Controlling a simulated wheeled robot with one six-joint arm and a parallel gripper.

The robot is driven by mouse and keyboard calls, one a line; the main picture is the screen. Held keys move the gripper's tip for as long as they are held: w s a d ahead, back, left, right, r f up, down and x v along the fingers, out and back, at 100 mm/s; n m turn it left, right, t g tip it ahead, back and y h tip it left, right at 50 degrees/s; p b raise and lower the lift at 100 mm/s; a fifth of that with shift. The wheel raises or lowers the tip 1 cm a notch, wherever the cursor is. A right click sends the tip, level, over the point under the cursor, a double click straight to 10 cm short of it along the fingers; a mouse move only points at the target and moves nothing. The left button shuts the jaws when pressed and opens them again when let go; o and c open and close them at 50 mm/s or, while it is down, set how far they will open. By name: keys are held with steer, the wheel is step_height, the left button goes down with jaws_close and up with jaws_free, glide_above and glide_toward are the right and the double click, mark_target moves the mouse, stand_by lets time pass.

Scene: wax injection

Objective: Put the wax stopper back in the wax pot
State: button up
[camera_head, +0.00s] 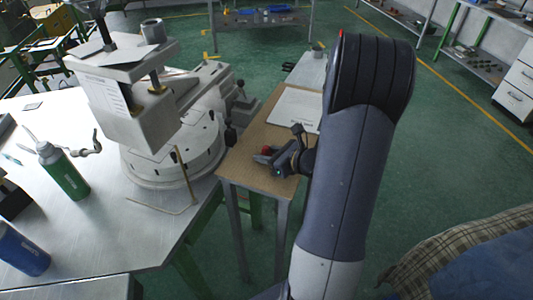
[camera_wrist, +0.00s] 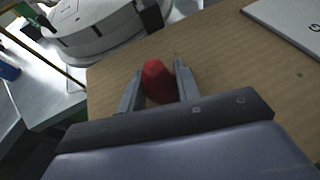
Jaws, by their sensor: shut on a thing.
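A small, rounded red piece, which looks like the wax stopper (camera_wrist: 157,84), sits between the two fingers of my gripper (camera_wrist: 158,74) in the wrist view. My gripper is shut on it. In the head view my gripper (camera_head: 265,156) is over the near part of a narrow wooden-topped table, with a bit of the red stopper (camera_head: 266,150) showing. The gap between the stopper and the tabletop cannot be told. I cannot make out for certain which thing is the wax pot.
A grey machine with a round base (camera_head: 170,160) stands on the metal bench, left of the wooden table (camera_head: 245,168). A closed laptop-like white slab (camera_head: 297,108) lies on that table. Green (camera_head: 62,172) and blue (camera_head: 22,250) bottles stand at the bench's left.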

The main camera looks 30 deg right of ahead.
steer(key=shift+c, duration=1.2)
steer(key=shift+r, duration=0.15)
